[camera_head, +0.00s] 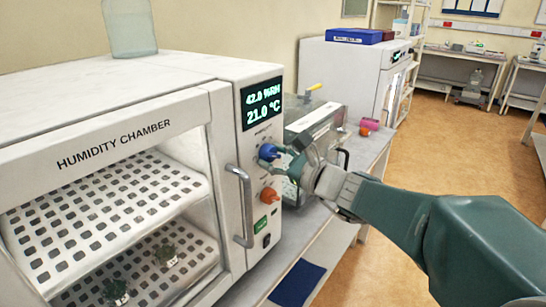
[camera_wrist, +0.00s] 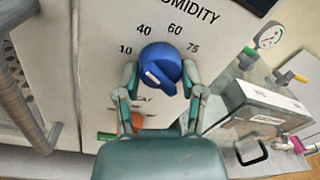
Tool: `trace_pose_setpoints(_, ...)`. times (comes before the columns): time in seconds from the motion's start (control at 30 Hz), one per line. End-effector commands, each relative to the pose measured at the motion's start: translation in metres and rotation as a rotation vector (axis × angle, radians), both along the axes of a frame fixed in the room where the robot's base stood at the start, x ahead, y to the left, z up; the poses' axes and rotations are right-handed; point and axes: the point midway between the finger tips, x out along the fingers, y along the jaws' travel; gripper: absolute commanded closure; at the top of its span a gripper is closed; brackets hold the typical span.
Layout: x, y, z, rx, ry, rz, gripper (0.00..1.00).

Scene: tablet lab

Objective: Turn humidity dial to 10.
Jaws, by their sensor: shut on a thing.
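The humidity chamber (camera_head: 170,92) stands at the left, with a display (camera_head: 262,103) reading 42.0 %RH and 21.0 °C. The blue humidity dial (camera_head: 268,152) is on its front panel below the display. In the wrist view the blue dial (camera_wrist: 161,62) sits below printed marks 10, 40, 60 and 75, with a white pointer mark on its face; which number it indicates is unclear. My gripper (camera_wrist: 159,74) is shut on the dial, one finger on each side. In the head view my gripper (camera_head: 283,156) reaches the dial from the right and partly covers it.
An orange knob (camera_head: 269,195) and a green switch (camera_head: 263,223) lie below the dial. A vertical door handle (camera_head: 243,205) stands out left of them. A box-like device with a gauge (camera_wrist: 269,37) stands close on the right. Open floor lies at the right.

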Motion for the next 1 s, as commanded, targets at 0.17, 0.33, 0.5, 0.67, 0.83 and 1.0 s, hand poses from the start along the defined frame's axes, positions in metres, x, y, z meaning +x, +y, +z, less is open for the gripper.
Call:
trace_pose_setpoints(0.17,0.0001,-0.0002,-0.0016,-0.095,-0.118,0.001,0.95)
trace_pose_setpoints(0.33,0.0002,-0.0003,-0.0016,-0.179,-0.226,0.002,0.95)
trace_pose_setpoints(0.5,0.0004,-0.0003,-0.0017,-0.250,-0.314,0.002,0.95)
trace_pose_setpoints(0.67,0.0004,-0.0003,-0.0020,-0.296,-0.373,0.003,0.95)
trace_pose_setpoints(0.83,0.0004,-0.0002,-0.0021,-0.324,-0.409,0.005,0.95)
trace_pose_setpoints(1.0,0.0002,0.0000,-0.0025,-0.336,-0.423,0.006,0.96)
